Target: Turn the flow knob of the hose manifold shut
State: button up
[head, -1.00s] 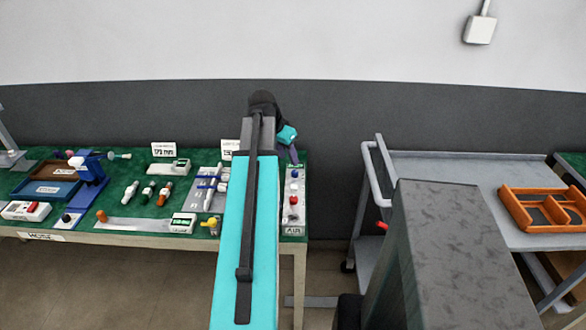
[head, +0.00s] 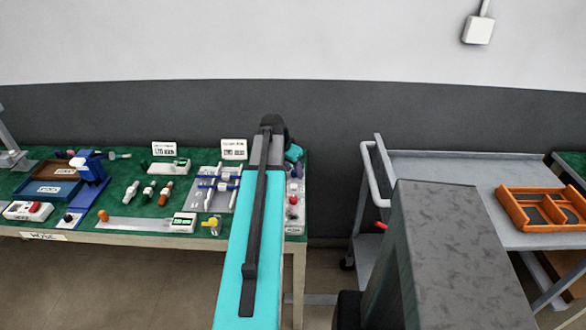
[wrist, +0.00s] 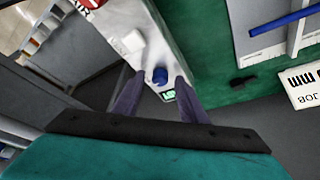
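A narrow white box (head: 295,215) stands at the right end of the green-topped table. In the wrist view the white box (wrist: 150,35) carries a round blue knob (wrist: 160,75), a small green display (wrist: 168,96), a white block and a red part. I cannot tell from the frames whether this box is the hose manifold. My gripper (wrist: 160,82) is open, its two purple fingers apart on either side of the blue knob. I cannot tell if they touch it. In the head view my arm hides most of the gripper.
A grey panel (head: 229,207) with white pipes and blue bars lies left of the box. Two white cards (head: 233,149) stand behind. Several small fittings and gauges lie further left. A grey cart (head: 440,170) with an orange tray (head: 501,200) stands to the right, beyond a gap.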

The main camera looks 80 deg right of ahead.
jog(key=c, duration=1)
jog(key=shift+d, duration=0.15)
grip_shut()
